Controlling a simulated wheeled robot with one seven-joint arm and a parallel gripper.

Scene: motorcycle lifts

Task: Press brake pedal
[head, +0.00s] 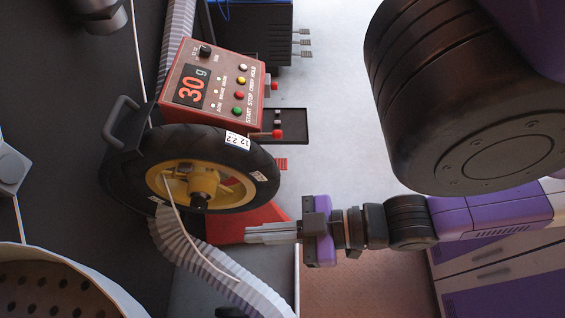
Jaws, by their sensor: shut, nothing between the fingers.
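The picture looks turned on its side. No part is clearly marked as the brake pedal. A small red ribbed piece (281,164) sticks out beside the black tyre (262,160) and may be a pedal. Three small grey pads on stems (304,42) stick out from a dark box at the top and also look like pedals. My gripper (248,234) is shut and empty, its fingers pointing left. The fingertips lie in front of or beside a red wedge-shaped part (232,222) below the tyre; I cannot tell if they touch it. They are apart from the red ribbed piece.
A red control box (225,62) with a "30" display and coloured buttons stands above the yellow-hubbed wheel. A black tray (292,122) with a red knob is beside it. A ribbed grey hose (205,258) curves below. Pale open floor (335,140) lies right of the wheel.

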